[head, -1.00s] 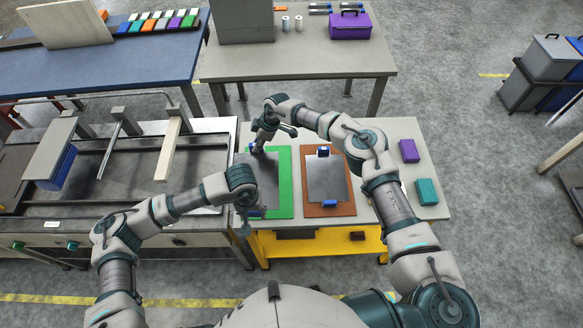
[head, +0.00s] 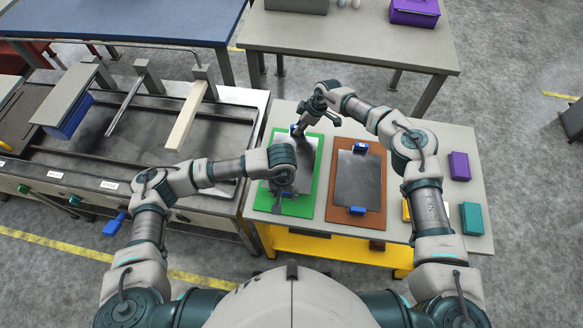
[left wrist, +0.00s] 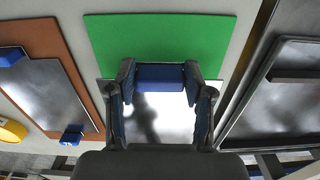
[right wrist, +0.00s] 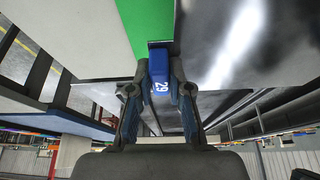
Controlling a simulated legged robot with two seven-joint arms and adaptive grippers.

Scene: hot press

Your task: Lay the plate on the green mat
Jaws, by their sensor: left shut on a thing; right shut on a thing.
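The plate (head: 312,150) is a flat grey metal sheet with a blue handle at each end. It lies over the green mat (head: 309,190), with green showing at both sides and the near end. I cannot tell whether it touches the mat. My left gripper (head: 283,191) is shut on the near handle, which shows blue in the left wrist view (left wrist: 160,78). My right gripper (head: 300,131) is shut on the far handle, marked 29 in the right wrist view (right wrist: 160,68). My left forearm and gripper hide part of the plate.
A second plate (head: 357,180) with blue handles lies on a brown mat (head: 340,214) just right. Purple (head: 459,166) and teal (head: 472,219) blocks sit at the table's right side. The press bench (head: 225,130) stands close on the left.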

